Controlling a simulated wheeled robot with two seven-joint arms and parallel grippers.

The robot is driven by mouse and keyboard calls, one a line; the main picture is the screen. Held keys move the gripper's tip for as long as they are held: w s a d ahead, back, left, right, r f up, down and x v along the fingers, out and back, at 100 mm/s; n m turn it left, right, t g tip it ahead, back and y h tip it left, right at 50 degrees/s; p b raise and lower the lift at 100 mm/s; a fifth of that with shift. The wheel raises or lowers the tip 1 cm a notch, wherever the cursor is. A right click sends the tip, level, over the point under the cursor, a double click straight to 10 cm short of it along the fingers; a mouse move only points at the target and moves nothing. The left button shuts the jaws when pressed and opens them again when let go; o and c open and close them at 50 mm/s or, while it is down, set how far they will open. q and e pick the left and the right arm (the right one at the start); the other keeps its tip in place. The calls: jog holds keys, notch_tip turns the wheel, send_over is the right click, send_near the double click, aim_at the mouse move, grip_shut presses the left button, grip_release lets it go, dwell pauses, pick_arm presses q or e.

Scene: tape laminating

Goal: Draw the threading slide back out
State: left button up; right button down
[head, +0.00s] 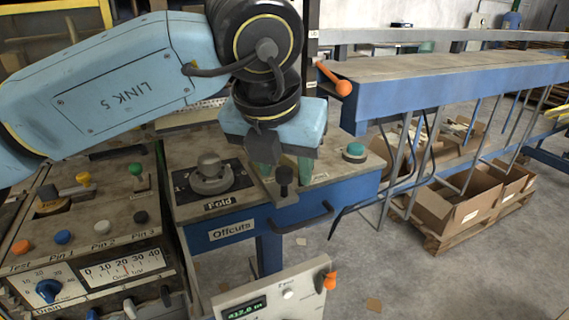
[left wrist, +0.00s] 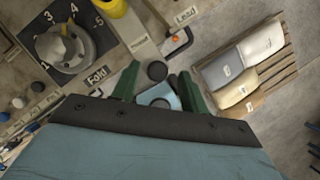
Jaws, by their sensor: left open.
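A black knob (head: 283,178) stands upright on a narrow grey plate at the front edge of the worktop, right of the Fold dial; I take this plate to be the threading slide. My left gripper (head: 284,165) points down just above and behind the knob, its green fingers apart. In the left wrist view, the green fingers (left wrist: 159,75) stand on either side of a black round knob top (left wrist: 157,71), with no clear contact. A second dark round part shows below it, near the palm. The gripper hides part of the slide and its label. My right gripper is not in view.
The Fold dial (head: 211,175) is left of the slide, and a green button (head: 354,152) is right of it. A dark handle (head: 302,221) juts from the blue Offcuts front. A control box (head: 275,295) stands nearer.

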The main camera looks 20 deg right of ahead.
pick_arm(q)
jog(key=v, duration=1.3)
